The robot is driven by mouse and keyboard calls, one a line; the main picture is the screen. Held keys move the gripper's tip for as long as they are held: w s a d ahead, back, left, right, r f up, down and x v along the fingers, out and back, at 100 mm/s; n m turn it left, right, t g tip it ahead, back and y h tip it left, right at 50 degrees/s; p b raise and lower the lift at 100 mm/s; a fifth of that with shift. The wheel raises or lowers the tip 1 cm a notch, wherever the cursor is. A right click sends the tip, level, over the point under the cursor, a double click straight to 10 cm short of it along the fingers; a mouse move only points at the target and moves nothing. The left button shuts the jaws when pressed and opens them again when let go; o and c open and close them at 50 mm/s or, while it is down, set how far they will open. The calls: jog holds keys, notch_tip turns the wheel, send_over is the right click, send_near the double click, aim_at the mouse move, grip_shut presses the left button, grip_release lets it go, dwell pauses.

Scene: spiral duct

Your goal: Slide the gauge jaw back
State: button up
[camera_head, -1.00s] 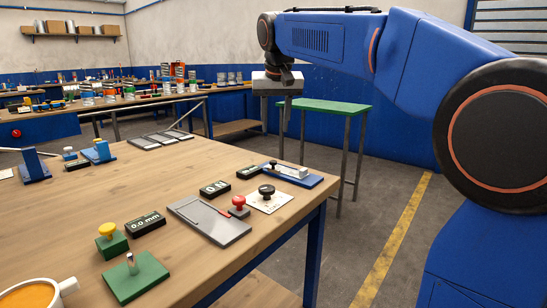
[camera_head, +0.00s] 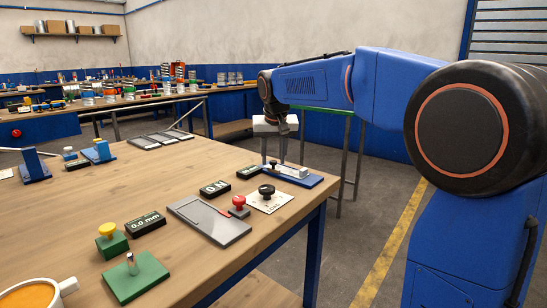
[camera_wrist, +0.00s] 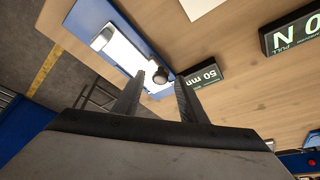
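The gauge is a blue base plate (camera_head: 305,182) near the table's far right corner. It carries a pale metal jaw block (camera_head: 292,171) and a small dark knob. In the wrist view the blue plate (camera_wrist: 82,14), the bright block (camera_wrist: 118,52) and the round dark knob (camera_wrist: 162,75) all show. My gripper (camera_head: 284,158) is above the gauge with its fingers pointing down. In the wrist view my gripper (camera_wrist: 160,78) is open, and the knob appears between its two fingertips. I cannot tell whether either finger touches it.
A "50 mm" display (camera_wrist: 200,74) lies beside the gauge. An "0 N" display (camera_head: 214,188), a white card with a black knob (camera_head: 267,191) and a grey plate (camera_head: 212,222) with a red knob (camera_head: 238,201) are nearby. The left-middle tabletop is mostly clear.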

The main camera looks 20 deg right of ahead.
grip_shut()
jog(key=shift+s+a, duration=0.5)
jog(key=shift+a, duration=0.2)
jog(key=shift+s+a, duration=0.5)
jog(key=shift+a, duration=0.15)
grip_release()
jog(key=shift+a, duration=0.1)
jog(key=shift+r, duration=0.1)
jog(key=v, duration=1.7)
jog(key=shift+s+r, duration=0.1)
